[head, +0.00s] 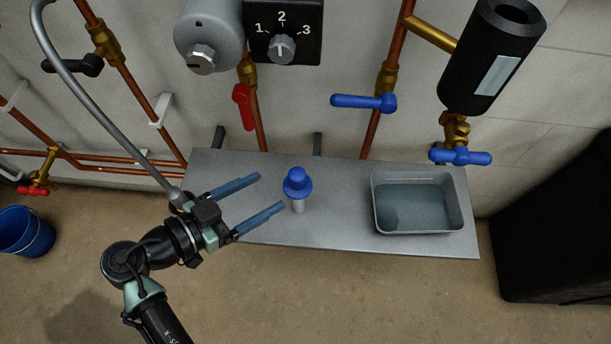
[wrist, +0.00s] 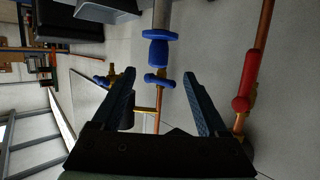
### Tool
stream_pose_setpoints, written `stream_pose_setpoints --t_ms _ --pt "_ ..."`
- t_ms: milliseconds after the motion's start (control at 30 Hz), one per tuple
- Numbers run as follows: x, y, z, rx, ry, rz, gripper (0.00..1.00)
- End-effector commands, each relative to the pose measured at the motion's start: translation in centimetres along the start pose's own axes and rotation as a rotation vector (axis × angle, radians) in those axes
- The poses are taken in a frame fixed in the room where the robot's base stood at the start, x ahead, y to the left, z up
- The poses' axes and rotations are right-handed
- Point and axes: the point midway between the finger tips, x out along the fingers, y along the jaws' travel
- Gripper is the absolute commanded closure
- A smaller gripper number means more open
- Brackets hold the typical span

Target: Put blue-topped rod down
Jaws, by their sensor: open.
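The blue-topped rod (head: 297,186) has a blue cap with a wide blue collar and a short grey shaft below. It looks upright on the grey metal shelf (head: 335,220), left of the tray. My gripper (head: 271,191) comes from the left and is open, its two blue fingers pointing at the rod. The rod appears just beyond the fingertips, with nothing held between them. In the wrist view the rod (wrist: 159,50) shows upside down, past and between the open fingertips of my gripper (wrist: 160,76). The foot of the rod is hard to make out there.
A grey tray (head: 418,230) with liquid sits on the shelf's right part. Behind are copper pipes, a red valve handle (head: 242,106), blue valve handles (head: 364,103) and a black cylinder (head: 490,55). A blue bucket (head: 25,232) stands at left. The shelf between rod and tray is clear.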

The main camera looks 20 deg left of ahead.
Motion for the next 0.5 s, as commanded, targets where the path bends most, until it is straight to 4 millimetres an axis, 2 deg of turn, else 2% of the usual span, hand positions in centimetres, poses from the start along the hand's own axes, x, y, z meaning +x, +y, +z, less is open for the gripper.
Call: stream_pose_setpoints --t_ms 300,500 --pt "5.7 0.1 0.1 -0.001 0.002 0.005 0.23" --pt "7.3 0.1 0.1 0.0 0.0 0.002 0.23"
